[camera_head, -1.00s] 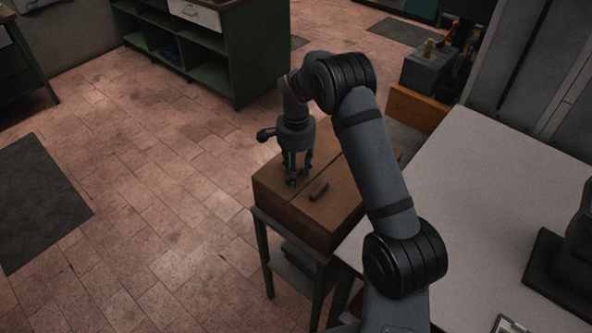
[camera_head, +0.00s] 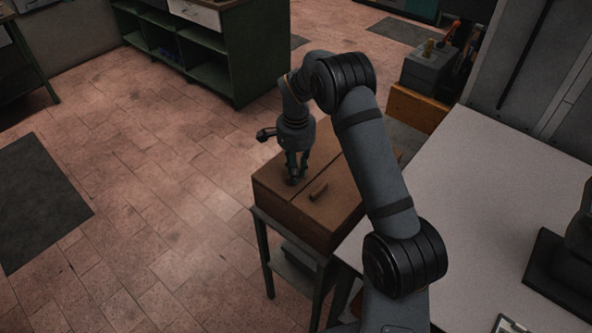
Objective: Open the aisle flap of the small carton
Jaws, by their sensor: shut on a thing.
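The small brown carton (camera_head: 298,216) sits on a small dark stand, with both top flaps lying flat and a seam between them. The left flap, on the open-floor side (camera_head: 268,184), carries my gripper (camera_head: 295,181). My gripper points down and is shut on a small dark tab on that flap, which is mostly hidden by the fingers. A second dark tab (camera_head: 319,191) lies on the right flap (camera_head: 335,184), just right of my gripper. My arm covers the carton's far right part.
The stand (camera_head: 264,250) has thin legs and a lower shelf. A pale worktable (camera_head: 480,200) is close on the right. Open tiled floor (camera_head: 170,200) lies to the left. A green shelf unit (camera_head: 240,60) stands at the back.

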